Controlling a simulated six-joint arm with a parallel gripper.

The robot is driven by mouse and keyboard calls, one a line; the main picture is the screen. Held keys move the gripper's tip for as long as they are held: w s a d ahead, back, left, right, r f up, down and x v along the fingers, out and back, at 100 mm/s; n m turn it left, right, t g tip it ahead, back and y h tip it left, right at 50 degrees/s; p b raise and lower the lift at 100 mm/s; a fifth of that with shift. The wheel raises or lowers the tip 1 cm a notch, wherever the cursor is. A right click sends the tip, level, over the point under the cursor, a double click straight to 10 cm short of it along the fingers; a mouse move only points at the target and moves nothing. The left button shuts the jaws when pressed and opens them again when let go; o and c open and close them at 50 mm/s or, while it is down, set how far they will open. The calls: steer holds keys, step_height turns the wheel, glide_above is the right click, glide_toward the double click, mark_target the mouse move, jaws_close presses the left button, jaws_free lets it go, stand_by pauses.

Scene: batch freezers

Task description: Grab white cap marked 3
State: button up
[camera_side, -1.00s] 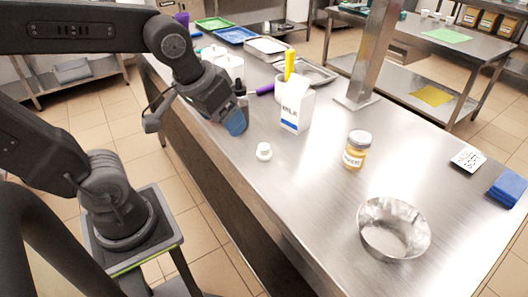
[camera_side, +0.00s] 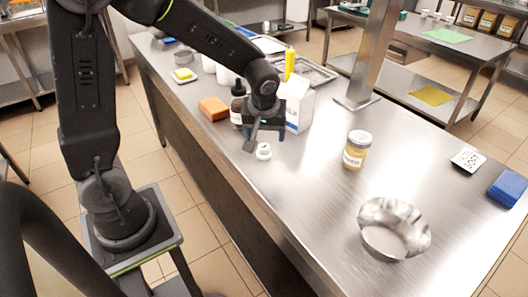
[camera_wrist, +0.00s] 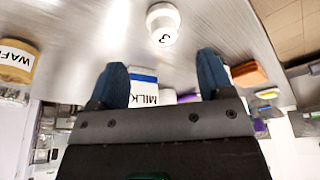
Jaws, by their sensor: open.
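The white cap marked 3 (camera_side: 264,151) stands on the steel table near its front edge in the side view. In the wrist view the cap (camera_wrist: 162,23) shows at the top middle, with its "3" readable. My gripper (camera_side: 265,136) is just behind and above the cap in the side view. In the wrist view its two blue fingertips (camera_wrist: 165,75) are spread apart with nothing held between them. The cap lies beyond the fingertips, apart from them.
A milk carton (camera_side: 299,106) stands close behind my gripper. A dark dropper bottle (camera_side: 238,106) and an orange block (camera_side: 214,108) are to its left. A labelled jar (camera_side: 357,150) and a metal bowl (camera_side: 393,229) stand to the right. The table (camera_side: 310,180) between cap and bowl is clear.

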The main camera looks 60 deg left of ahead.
mark_target(264, 146)
steer(key=shift+s+x, duration=0.2)
steer(key=shift+x, duration=3.35)
steer(key=shift+a, duration=0.15)
steer(key=shift+c, duration=0.2)
steer(key=c, duration=0.9)
